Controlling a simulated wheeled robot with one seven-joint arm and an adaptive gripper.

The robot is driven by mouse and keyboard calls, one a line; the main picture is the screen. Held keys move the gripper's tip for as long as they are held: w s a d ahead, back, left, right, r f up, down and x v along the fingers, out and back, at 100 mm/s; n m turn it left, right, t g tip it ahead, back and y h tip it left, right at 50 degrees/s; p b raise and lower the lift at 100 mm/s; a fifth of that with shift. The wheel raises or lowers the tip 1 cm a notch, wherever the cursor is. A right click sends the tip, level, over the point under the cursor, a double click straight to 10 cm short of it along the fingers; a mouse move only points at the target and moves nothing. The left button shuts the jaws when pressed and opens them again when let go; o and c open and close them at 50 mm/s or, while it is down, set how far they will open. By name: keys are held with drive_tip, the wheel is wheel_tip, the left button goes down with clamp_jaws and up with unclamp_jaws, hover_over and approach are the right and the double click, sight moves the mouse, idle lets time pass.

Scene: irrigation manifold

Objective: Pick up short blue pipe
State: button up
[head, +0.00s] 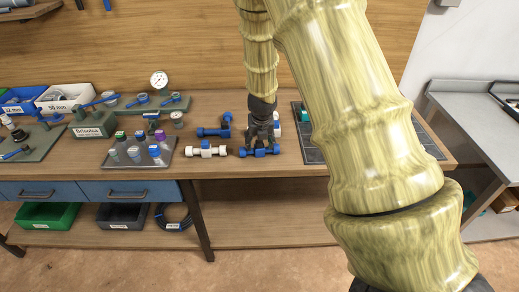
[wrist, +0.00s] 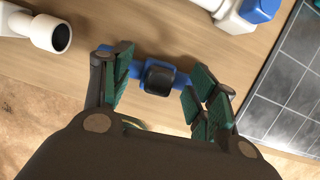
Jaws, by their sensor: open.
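A short blue pipe (head: 260,152) lies on the wooden workbench, directly below my gripper (head: 262,138). In the wrist view the blue pipe (wrist: 152,64) has a dark block or opening at its middle. My gripper (wrist: 160,80) is open, with its green-padded fingers on either side of the pipe. The pipe's ends reach toward both fingers; I cannot tell whether they touch. The fingers hide part of the pipe in the head view.
A dark tiled mat (head: 312,150) is to the right. A tray of small fittings (head: 137,160) stands further left.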

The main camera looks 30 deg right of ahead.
drive_tip(key=shift+w+f, duration=0.1)
drive_tip(key=shift+f, duration=0.1)
drive_tip(key=shift+c, duration=0.4)
drive_tip(key=c, duration=1.1)
drive_tip(key=shift+o, duration=0.2)
drive_tip(key=shift+r, duration=0.1)
